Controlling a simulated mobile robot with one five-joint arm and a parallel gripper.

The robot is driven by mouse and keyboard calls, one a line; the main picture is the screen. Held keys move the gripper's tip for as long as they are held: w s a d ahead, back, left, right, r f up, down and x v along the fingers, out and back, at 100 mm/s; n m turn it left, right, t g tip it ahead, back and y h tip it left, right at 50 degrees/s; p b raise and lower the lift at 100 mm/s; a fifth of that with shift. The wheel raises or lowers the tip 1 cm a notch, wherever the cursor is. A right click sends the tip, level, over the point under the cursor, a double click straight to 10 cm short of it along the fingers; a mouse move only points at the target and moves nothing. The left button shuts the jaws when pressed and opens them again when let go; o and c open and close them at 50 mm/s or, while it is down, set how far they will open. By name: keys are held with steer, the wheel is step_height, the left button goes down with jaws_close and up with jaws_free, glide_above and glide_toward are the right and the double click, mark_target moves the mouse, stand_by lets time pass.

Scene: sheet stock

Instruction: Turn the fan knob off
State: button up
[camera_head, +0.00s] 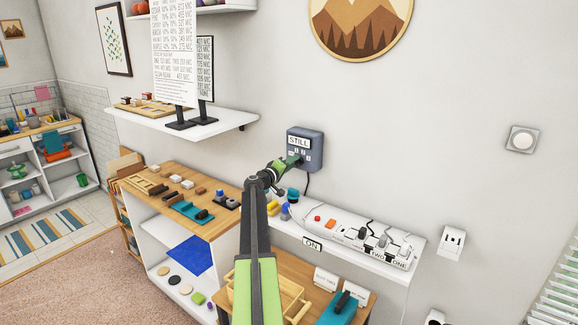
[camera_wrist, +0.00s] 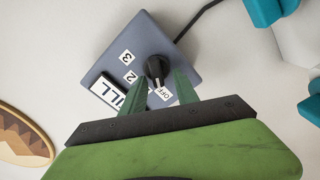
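The fan control box (camera_head: 304,143) is a blue-grey box on the wall with a sign reading STILL. In the wrist view the box (camera_wrist: 128,45) appears rotated, with labels 3, 2 and OFF around a black knob (camera_wrist: 157,68). The OFF label (camera_wrist: 164,93) lies between my fingers, close to the knob. My gripper (camera_wrist: 161,76) is open, its two green fingers apart with the tips on either side of the knob's near edge. I cannot tell whether they touch it. In the head view my gripper (camera_head: 292,163) is at the box's lower left and hides the knob.
A wooden-topped cabinet (camera_head: 175,180) with small items stands left. A dark cord (camera_wrist: 200,18) leaves the box.

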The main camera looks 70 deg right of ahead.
steer(key=v, duration=1.7)
steer(key=shift+a, duration=0.25)
steer(key=w+a+f+n+t, duration=0.1)
steer(key=w+a+n+t, duration=0.15)
steer(key=w+a, duration=0.7)
steer(key=w+a+n+t, duration=0.1)
steer(key=w+a+t, duration=0.2)
steer(key=w+a, duration=0.65)
steer(key=w+a+f+t+y, duration=0.1)
steer(key=w+a+f+y, duration=0.15)
steer(key=w+a, duration=0.45)
steer(key=w+a+f+t+y, duration=0.1)
steer(key=w+a+f+t, duration=0.2)
steer(key=a, duration=0.7)
steer(key=s+a+f+n+g+y, duration=0.1)
steer(key=a+f+y, duration=0.4)
steer(key=a, duration=0.8)
steer(key=s+a+f+n+g+y, duration=0.1)
steer(key=s+a+f+n+y, duration=0.15)
steer(key=a+f, duration=0.8)
steer(key=s+a+f+n+g+y, duration=0.1)
steer(key=s+a+y, duration=0.2)
steer(key=a, duration=0.5)
steer(key=s+a+g+y, duration=0.2)
steer(key=s+a, duration=0.4)
steer(key=a, duration=0.3)
steer(key=shift+s+a+f+n+y, duration=0.15)
steer(key=shift+a+f+n+y, duration=0.2)
steer(key=shift+y, duration=0.35)
